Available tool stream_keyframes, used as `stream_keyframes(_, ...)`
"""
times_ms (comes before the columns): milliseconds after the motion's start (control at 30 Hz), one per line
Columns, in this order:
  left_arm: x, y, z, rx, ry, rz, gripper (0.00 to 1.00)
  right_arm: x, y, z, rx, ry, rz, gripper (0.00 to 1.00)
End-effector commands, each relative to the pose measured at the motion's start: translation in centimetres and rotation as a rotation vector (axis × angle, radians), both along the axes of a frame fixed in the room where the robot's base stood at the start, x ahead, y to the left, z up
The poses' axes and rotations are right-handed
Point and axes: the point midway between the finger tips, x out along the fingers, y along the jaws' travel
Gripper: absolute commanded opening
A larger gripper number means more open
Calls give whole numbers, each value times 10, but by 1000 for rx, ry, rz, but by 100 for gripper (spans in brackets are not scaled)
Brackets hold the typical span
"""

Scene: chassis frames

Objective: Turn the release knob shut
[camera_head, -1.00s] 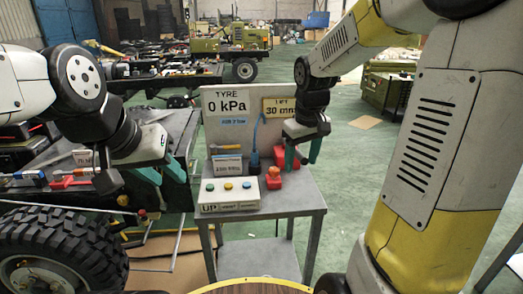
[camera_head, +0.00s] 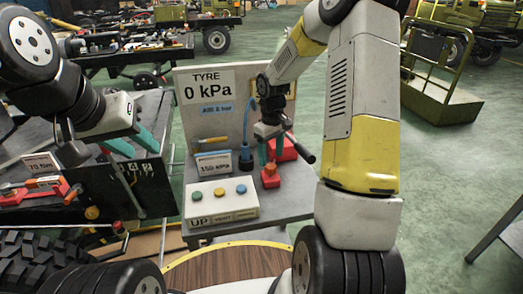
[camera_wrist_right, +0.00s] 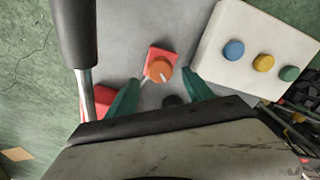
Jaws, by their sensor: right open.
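The release knob (camera_head: 270,171) is an orange round knob on a red block on the grey table. In the right wrist view the knob (camera_wrist_right: 159,69) has a pale pointer mark, and its top is unobstructed. My right gripper (camera_head: 271,150) points down over the knob and is open. In the wrist view its teal fingertips (camera_wrist_right: 160,80) are apart on either side of the knob, with gaps. I cannot tell how far above it they are. My left gripper (camera_head: 134,144) is open and empty, left of the panel.
A white button box (camera_head: 222,203) stands left of the knob. A red jack with a black handle (camera_head: 303,153) is right of my right gripper. Behind stands a panel reading "TYRE 0 kPa" (camera_head: 207,90), with a blue hose (camera_head: 245,128). A tyre (camera_head: 30,262) is at lower left.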

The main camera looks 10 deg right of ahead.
Motion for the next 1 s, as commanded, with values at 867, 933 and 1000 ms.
stream_keyframes(867, 0, 0, 0, 0, 0, 0, 36, 0, 0, -38, 1, -1, -1, 7)
stream_keyframes(933, 0, 0, 0, 0, 0, 0, 36, 0, 0, -38, 1, -1, -1, 0)
stream_keyframes(1000, 0, 0, 0, 0, 0, 0, 36, 0, 0, -38, 1, -1, -2, 0)
